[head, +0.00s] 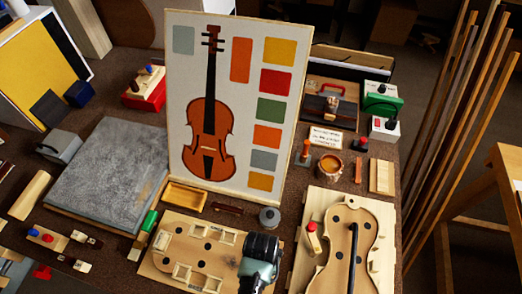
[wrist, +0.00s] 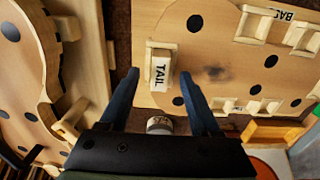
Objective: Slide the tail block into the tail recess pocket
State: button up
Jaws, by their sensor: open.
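The tail block (wrist: 158,69), pale and marked TAIL, lies at the tail end of the flat wooden mould board (wrist: 215,60). Pale walls of the tail recess pocket (wrist: 162,45) show at its upper and lower ends in the wrist view. I cannot tell how deep it sits. My gripper (wrist: 160,92) is open over that end, its dark fingers on either side of the block with gaps between. In the head view my gripper (head: 256,280) covers the right end of the mould board (head: 160,240), and the block is hidden.
A violin body in a wooden cradle (head: 306,250) stands close to the right of my gripper. A grey round lidded pot (head: 269,217) is just behind it. A yellow wooden tray (head: 185,196) and the painted panel (head: 180,80) stand behind the mould board. A grey slab (head: 100,170) lies left.

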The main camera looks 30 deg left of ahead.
notch_tip(320, 180, up, 11)
jog(key=shift+f, duration=0.2)
dwell(0.8)
